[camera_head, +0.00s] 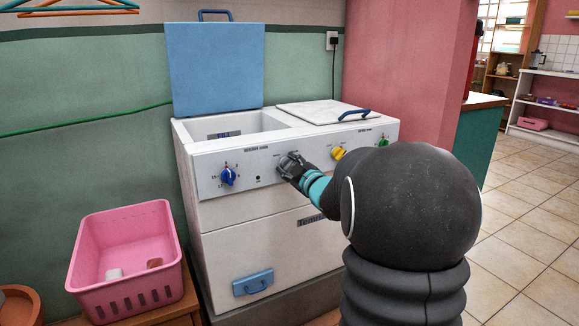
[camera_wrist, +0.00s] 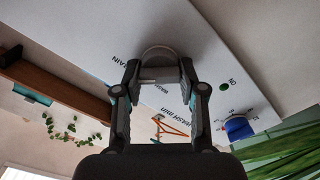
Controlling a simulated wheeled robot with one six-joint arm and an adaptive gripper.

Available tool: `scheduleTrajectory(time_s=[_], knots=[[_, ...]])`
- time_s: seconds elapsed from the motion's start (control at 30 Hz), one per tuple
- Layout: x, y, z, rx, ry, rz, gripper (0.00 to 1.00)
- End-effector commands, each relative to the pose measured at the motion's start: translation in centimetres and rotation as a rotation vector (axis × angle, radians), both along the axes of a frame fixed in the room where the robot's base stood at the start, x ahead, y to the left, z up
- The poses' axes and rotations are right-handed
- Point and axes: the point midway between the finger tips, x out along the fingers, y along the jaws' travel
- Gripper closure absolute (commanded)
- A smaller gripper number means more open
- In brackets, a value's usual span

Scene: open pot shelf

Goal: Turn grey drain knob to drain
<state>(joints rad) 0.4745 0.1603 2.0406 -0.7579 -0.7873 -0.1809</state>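The grey drain knob (camera_wrist: 158,54) is on the white front panel of a twin-tub washing machine (camera_head: 265,250). In the wrist view it sits between my two fingertips, which appear to touch both its sides. My gripper (camera_head: 292,165) is at the panel in the head view and largely hides the knob there. It also shows in the wrist view (camera_wrist: 159,76), closed in on the knob. The wrist view is turned over; partly cut lettering stands beside the knob, with "WASH" partly hidden by a finger. The knob's exact pointer direction cannot be told.
A blue knob (camera_head: 228,176) is left of my gripper; yellow (camera_head: 339,153) and green (camera_head: 384,142) knobs are right. The left tub's blue lid (camera_head: 216,68) stands open. A pink basket (camera_head: 125,255) stands at left. Tiled floor (camera_head: 525,225) is clear at right.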

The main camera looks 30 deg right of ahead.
Motion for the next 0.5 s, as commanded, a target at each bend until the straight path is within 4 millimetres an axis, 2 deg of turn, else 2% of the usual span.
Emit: scheduleTrajectory(time_s=[0.03,0.1,0.5], knots=[[0.03,0.01,0.08,0.000,-0.001,0.000,0.50],[0.03,0.01,0.07,0.000,-0.001,0.000,0.35],[-0.56,-0.06,0.08,-0.001,-0.001,-0.001,0.35]])
